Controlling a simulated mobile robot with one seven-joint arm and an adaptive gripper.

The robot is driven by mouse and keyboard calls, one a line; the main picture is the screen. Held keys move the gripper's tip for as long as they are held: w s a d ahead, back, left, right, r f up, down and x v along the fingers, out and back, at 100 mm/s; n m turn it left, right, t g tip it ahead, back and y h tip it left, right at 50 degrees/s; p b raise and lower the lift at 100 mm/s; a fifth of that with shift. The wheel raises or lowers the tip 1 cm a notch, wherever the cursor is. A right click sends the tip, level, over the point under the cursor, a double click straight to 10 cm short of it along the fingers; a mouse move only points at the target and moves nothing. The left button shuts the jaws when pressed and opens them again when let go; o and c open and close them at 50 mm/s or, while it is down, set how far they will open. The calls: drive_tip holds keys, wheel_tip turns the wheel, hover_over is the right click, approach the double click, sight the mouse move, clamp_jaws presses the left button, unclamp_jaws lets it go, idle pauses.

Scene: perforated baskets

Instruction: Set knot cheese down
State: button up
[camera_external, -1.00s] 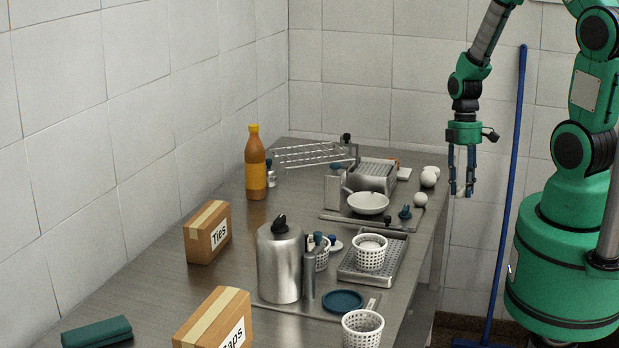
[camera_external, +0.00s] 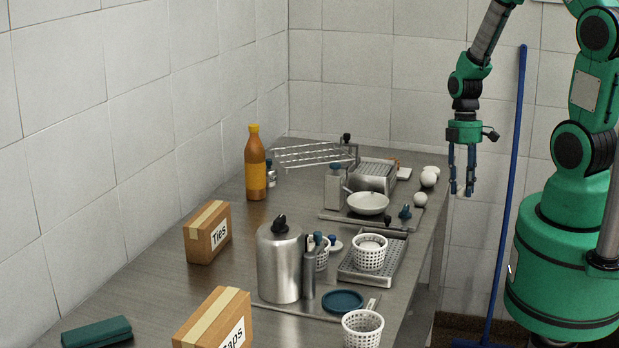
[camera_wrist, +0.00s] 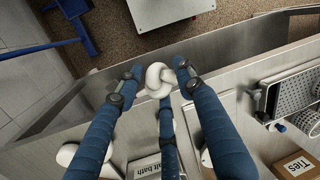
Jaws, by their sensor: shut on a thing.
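My gripper (camera_external: 462,188) has blue fingers and hangs to the right of the steel table, past its right edge. In the wrist view, the fingers (camera_wrist: 156,84) are shut around a white knot cheese (camera_wrist: 158,78), which sits at the fingertips. The fingers hide part of the cheese, and in the external view only a little of it shows. Other round white pieces (camera_external: 428,179) (camera_external: 420,199) lie on the table near its right edge, left of my gripper.
White perforated baskets (camera_external: 362,330) stand on the steel table (camera_external: 150,285), one on a drain tray (camera_external: 385,268). A white pan (camera_external: 368,204), a steel canister (camera_external: 279,265), an orange bottle (camera_external: 256,165) and a "Ties" box (camera_external: 207,235) crowd it. A blue pole (camera_external: 508,180) stands behind my gripper.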

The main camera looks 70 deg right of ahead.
sight(469, 185)
drive_tip(key=v, duration=0.3)
drive_tip(key=a+v, duration=0.1)
drive_tip(key=v, duration=0.1)
drive_tip(key=shift+s, duration=0.15)
drive_tip(key=w+a+m, duration=0.1)
drive_tip(key=w+a, duration=0.3)
drive_tip(key=w, duration=0.4)
drive_tip(key=w+a, duration=0.4)
drive_tip(key=w, duration=0.4)
drive_tip(key=w+a+m, duration=0.2)
drive_tip(key=w+a, duration=1.2)
drive_tip(key=a, duration=0.5)
drive_tip(key=shift+t, duration=0.3)
wheel_tip(469, 185, down, 4)
drive_tip(key=shift+w+d+f+b, duration=0.1)
drive_tip(key=shift+w+b, duration=0.1)
drive_tip(key=shift+b, duration=0.1)
drive_tip(key=shift+f, duration=0.35)
drive_tip(key=w, duration=0.5)
drive_tip(key=w+f+b, duration=0.1)
drive_tip(key=w, duration=0.4)
drive_tip(key=w+a, duration=0.1)
drive_tip(key=w, duration=0.5)
drive_tip(key=shift+f, duration=0.2)
drive_tip(key=shift+f, duration=0.1)
